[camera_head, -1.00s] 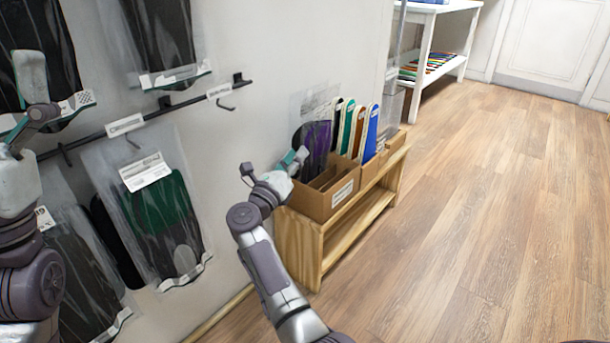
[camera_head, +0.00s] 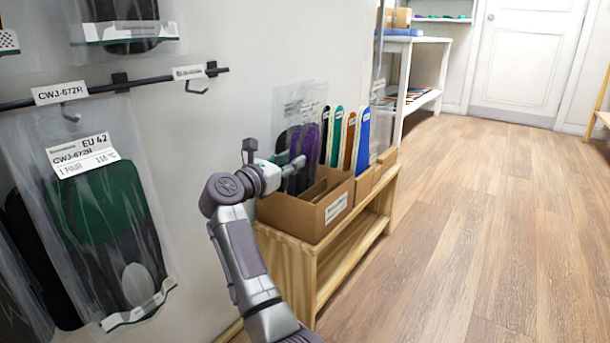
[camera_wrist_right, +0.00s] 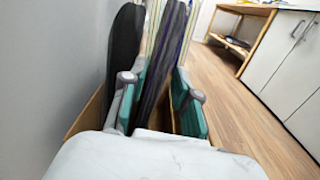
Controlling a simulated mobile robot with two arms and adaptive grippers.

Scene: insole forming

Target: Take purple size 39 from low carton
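The purple insole (camera_head: 302,158) stands upright in a clear bag at the back of the cardboard carton (camera_head: 296,222) on the low wooden stand. A dark insole (camera_head: 285,150) stands beside it on the left. My right gripper (camera_head: 294,167) is at the purple insole, above the carton. In the right wrist view, the gripper's (camera_wrist_right: 155,105) teal-padded fingers are apart, with the purple insole (camera_wrist_right: 163,65) between them and a gap beside it. The dark insole (camera_wrist_right: 123,60) is by the left finger. The insole's size is not readable. My left gripper is out of view.
More cartons with green, orange and blue insoles (camera_head: 363,138) stand farther along the wooden stand (camera_head: 290,265). Bagged insoles (camera_head: 108,225) hang on the wall at left, one labelled EU 42. A white shelf (camera_head: 424,75) stands behind. The floor (camera_head: 470,220) at right is clear.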

